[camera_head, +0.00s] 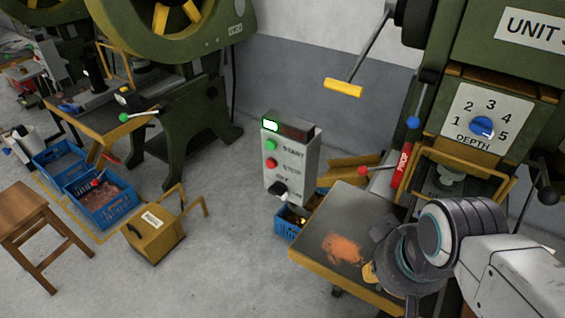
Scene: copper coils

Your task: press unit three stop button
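A grey control box (307,160) stands in the middle, left of the near green press. On its front are a green START button (271,146), a red STOP button (271,163) below it and a black switch (279,188) lower down. My gripper (380,279) is at the lower right, over the near press's table, right of and apart from the box. Its fingers are dark and partly hidden by my wrist, so I cannot tell open from shut.
The near press carries a sign (535,27) reading "UNIT", its number cut off, and a DEPTH dial (482,127). Its table (320,235) has an orange powdery patch. A yellow-handled lever (343,88) hangs above. A blue crate (289,226) sits below the box.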

